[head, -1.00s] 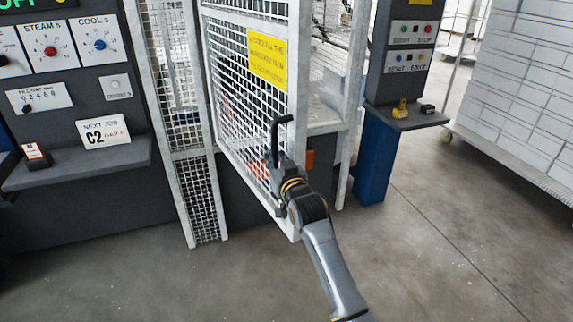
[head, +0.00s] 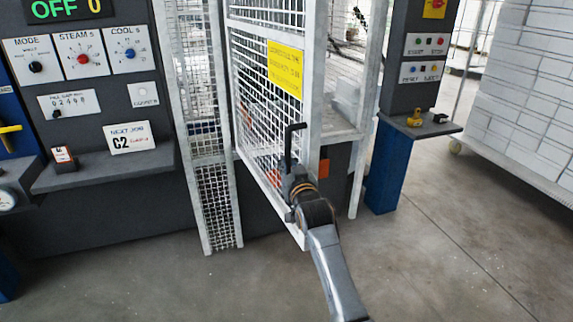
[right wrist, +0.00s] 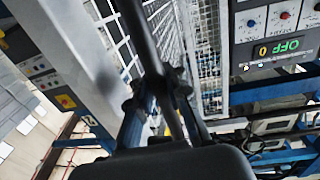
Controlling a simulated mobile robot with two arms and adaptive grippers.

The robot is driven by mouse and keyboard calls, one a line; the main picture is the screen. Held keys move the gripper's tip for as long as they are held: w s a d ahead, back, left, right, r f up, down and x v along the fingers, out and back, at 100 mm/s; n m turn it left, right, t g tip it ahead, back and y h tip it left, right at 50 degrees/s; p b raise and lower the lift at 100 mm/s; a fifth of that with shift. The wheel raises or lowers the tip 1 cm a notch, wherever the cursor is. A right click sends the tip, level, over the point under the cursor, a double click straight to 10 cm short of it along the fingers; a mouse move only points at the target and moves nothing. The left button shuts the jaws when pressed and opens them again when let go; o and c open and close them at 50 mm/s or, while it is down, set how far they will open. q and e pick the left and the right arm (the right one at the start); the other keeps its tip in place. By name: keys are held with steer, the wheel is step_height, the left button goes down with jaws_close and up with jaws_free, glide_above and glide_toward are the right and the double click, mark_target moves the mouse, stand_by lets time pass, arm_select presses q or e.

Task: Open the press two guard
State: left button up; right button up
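The press guard (head: 268,112) is a white-framed mesh door with a yellow sign (head: 285,68). It stands ajar, swung out toward me, its left side by the fixed mesh panel and its free edge at the right. A black bar handle (head: 289,148) is on the door near that edge. My right gripper (head: 294,180) is at the handle's lower part. In the right wrist view, the fingers of my right gripper (right wrist: 158,98) close around the dark handle bar (right wrist: 139,35). The exact contact is dark and partly hidden. My left gripper is not in view.
A control panel (head: 95,95) with a shelf (head: 100,165) stands at the left. A button post (head: 425,85) on a blue base (head: 385,170) stands right of the guard. A cart of white blocks (head: 525,90) is at the far right. The front floor (head: 440,270) is clear.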

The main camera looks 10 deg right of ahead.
steer(key=o, duration=0.4)
steer(key=shift+s+d+f, duration=0.1)
steer(key=shift+d+f, duration=0.05)
steer(key=shift+f, duration=0.25)
steer(key=shift+c, duration=0.2)
steer(key=shift+o, duration=0.7)
steer(key=shift+s+d+r, duration=0.1)
steer(key=shift+s+r, duration=0.15)
steer(key=shift+r, duration=0.1)
steer(key=shift+s, duration=0.2)
steer(key=s+d, duration=0.1)
steer(key=s, duration=1)
steer(key=shift+s, duration=0.25)
steer(key=shift+d, duration=0.1)
